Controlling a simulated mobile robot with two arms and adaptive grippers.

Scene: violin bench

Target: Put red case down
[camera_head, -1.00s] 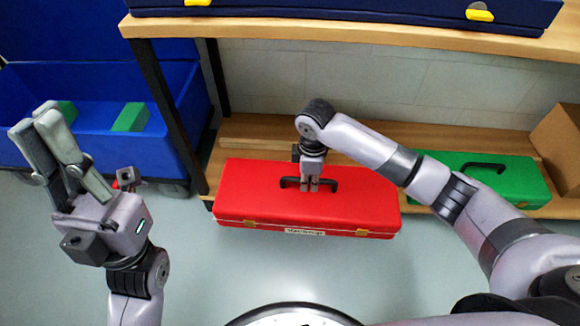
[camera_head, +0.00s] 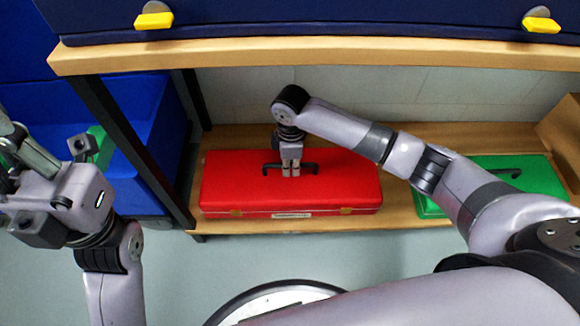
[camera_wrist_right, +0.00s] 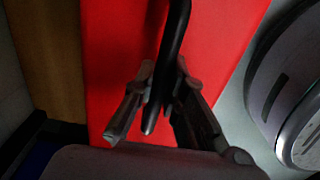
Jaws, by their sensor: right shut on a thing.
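The red case (camera_head: 345,190) is at the lower wooden shelf, its black handle (camera_head: 312,167) facing up. My right gripper (camera_head: 291,172) is shut on this handle. In the right wrist view the handle (camera_wrist_right: 178,40) passes between the two fingers (camera_wrist_right: 165,105), with the red case (camera_wrist_right: 115,60) behind. A strip of shelf shows in front of the case; I cannot tell whether its underside touches the shelf. My left gripper (camera_head: 18,150) is at the left edge, away from the case, partly cut off; its opening is unclear.
A green case (camera_head: 485,170) lies on the lower shelf (camera_head: 400,220) to the right, and a cardboard box (camera_head: 565,130) stands beyond it. The upper shelf (camera_head: 330,50) with a dark blue case (camera_head: 330,20) is above. A blue bin (camera_head: 140,105) stands left of the shelf leg.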

